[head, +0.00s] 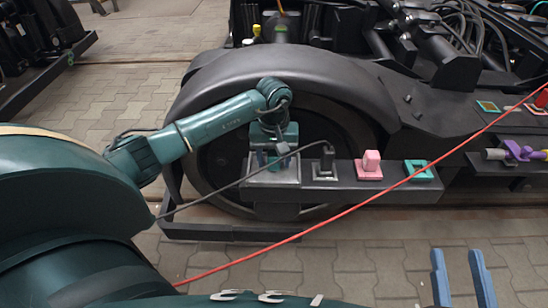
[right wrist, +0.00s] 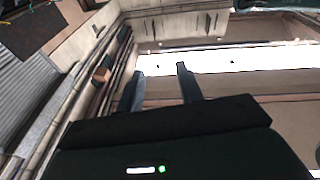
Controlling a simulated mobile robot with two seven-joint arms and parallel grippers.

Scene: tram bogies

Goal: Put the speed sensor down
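My left gripper (head: 272,160) points down over a silver-framed square pad (head: 274,181) at the left end of a grey shelf. Its fingertips are small and partly hidden, so I cannot tell whether it is shut or holds anything. To its right, a small black block (head: 326,158) stands upright in a frame, with a black cable at its top passing by my left gripper. I cannot tell for certain which part is the speed sensor. My right gripper (head: 462,280) is at the bottom right of the head view. Its two blue fingers also show in the right wrist view (right wrist: 160,90), apart and empty.
Along the grey shelf (head: 336,175) sit a pink block (head: 369,165) and a teal square frame (head: 418,170). A red cable (head: 330,217) crosses in front. A purple-and-grey part (head: 515,152) lies further right. The large dark bogie wheel (head: 225,150) stands behind my left arm.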

